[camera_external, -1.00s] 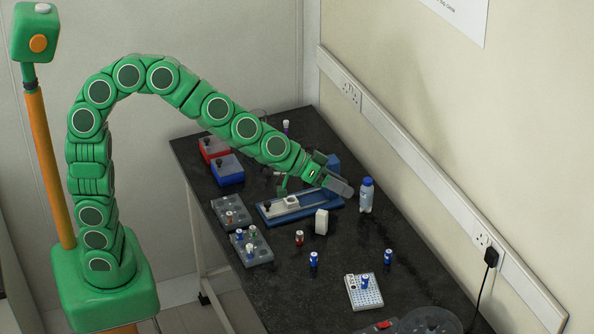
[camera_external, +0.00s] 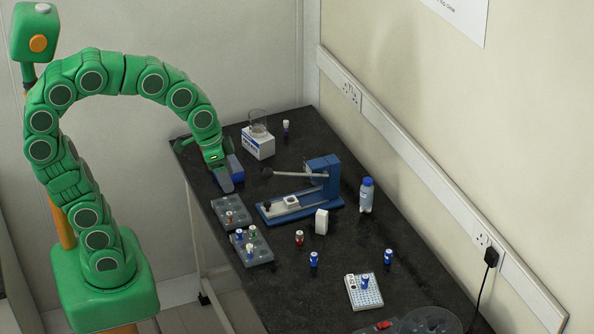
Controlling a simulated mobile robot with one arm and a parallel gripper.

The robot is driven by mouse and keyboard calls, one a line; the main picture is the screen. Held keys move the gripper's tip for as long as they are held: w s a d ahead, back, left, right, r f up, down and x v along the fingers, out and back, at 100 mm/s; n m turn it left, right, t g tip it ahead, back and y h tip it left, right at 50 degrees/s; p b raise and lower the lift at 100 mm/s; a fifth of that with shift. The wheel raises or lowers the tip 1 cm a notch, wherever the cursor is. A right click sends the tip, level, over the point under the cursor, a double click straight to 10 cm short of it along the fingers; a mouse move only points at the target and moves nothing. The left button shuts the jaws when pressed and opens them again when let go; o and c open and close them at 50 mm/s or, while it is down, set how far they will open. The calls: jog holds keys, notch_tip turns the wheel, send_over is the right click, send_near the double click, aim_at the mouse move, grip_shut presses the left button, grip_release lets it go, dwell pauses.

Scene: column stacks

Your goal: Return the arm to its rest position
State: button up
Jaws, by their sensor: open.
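My green segmented arm arches up from its base and back down over the far left of the dark bench. My gripper (camera_external: 208,161) hangs at the arm's end, pointing down, near the bench's left edge. No object shows between its fingers, though the view of them is small. It is in front of a blue box (camera_external: 236,166) that it partly hides. I cannot tell how high it is above the bench.
A blue press-like device (camera_external: 325,180) stands mid-bench, with grey racks (camera_external: 232,212) to its left. A glass beaker sits on a white box (camera_external: 258,146) at the back. A blue-capped bottle (camera_external: 366,197), several small vials and a white rack (camera_external: 363,294) stand toward the right and front.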

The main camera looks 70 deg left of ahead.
jog(key=s+a+f+n+g, duration=0.1)
jog(key=s+a+f+g, duration=0.1)
jog(key=s, duration=0.6)
jog(key=s+a+f+n+g+y, duration=0.1)
jog(key=s+a+f+n+g, duration=0.1)
jog(key=s+a, duration=0.3)
jog(key=s+f, duration=0.1)
jog(key=s, duration=0.3)
jog(key=shift+f+y, duration=0.3)
jog(key=shift+f, duration=0.1)
jog(key=shift+s, duration=0.1)
